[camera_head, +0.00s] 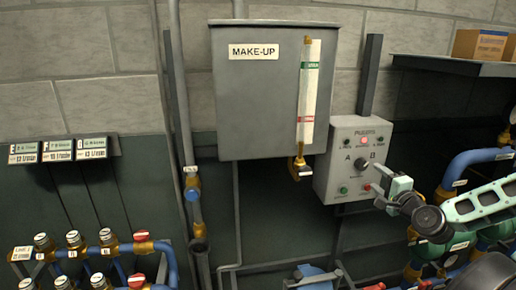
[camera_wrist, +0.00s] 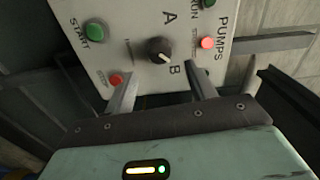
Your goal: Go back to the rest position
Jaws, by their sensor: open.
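My gripper (camera_head: 375,194) is at the lower right edge of the grey pump control box (camera_head: 328,178) in the head view. In the wrist view my gripper (camera_wrist: 162,92) has its two fingers apart with nothing between them. The box face (camera_wrist: 135,40) lies ahead of the fingers, with the black selector knob (camera_wrist: 159,50), whose white mark points towards B. The green START button (camera_wrist: 94,31) and a red button (camera_wrist: 116,80) are on the left there; the red button is close to the left fingertip. Whether they touch cannot be told. A red lamp (camera_wrist: 207,43) is lit.
A grey MAKE-UP tank (camera_head: 250,110) with a sight gauge (camera_head: 309,85) hangs left of the box. Pipes and valves (camera_head: 75,255) stand at lower left, and blue piping (camera_head: 475,160) at right. A shelf (camera_head: 440,66) bears a cardboard box (camera_head: 480,45).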

